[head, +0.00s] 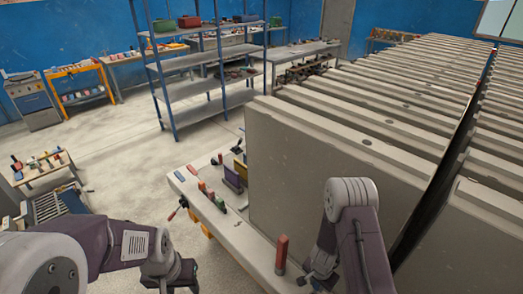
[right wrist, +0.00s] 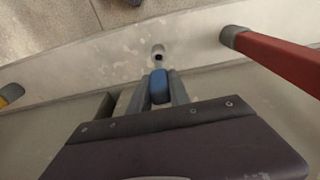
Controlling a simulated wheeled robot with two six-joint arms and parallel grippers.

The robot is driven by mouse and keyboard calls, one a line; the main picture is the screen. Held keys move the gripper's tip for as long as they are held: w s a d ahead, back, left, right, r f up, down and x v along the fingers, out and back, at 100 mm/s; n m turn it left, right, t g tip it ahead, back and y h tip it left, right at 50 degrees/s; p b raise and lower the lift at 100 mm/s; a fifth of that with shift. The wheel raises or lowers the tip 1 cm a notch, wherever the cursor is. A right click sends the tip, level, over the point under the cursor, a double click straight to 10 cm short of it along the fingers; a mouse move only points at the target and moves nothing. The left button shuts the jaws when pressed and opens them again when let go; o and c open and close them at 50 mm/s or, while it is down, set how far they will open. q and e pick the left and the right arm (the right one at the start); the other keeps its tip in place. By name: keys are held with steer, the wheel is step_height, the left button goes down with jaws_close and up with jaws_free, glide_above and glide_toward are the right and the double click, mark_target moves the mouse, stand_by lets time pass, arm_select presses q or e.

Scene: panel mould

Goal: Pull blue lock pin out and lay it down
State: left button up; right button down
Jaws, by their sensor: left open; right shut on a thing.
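The blue lock pin (right wrist: 160,87) shows in the right wrist view as a short blue block between the fingertips of my right gripper (right wrist: 160,90), which is shut on it. Just beyond it is a round hole with a dark centre (right wrist: 158,52) in the pale ledge. The pin's lower end is hidden, so I cannot tell whether it is clear of the ledge. In the head view my right gripper (head: 322,282) is at the bottom, right of a red pin, and the blue pin is hidden there. My left gripper (head: 178,284) is open and empty at the bottom left, apart from the ledge.
A red pin (head: 282,252) stands upright in the ledge (head: 240,232); it also shows in the right wrist view (right wrist: 280,58). Several coloured pieces sit farther along the ledge. Tall concrete panels (head: 300,175) block the right. A small table (head: 45,175) with tools stands left.

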step_height(320, 180, down, 2)
steer(key=shift+f+b, duration=0.2)
steer(key=shift+b, duration=0.4)
arm_select(q)
step_height(320, 180, down, 2)
steer(key=shift+f, duration=0.1)
arm_select(e)
steer(key=shift+r, duration=0.1)
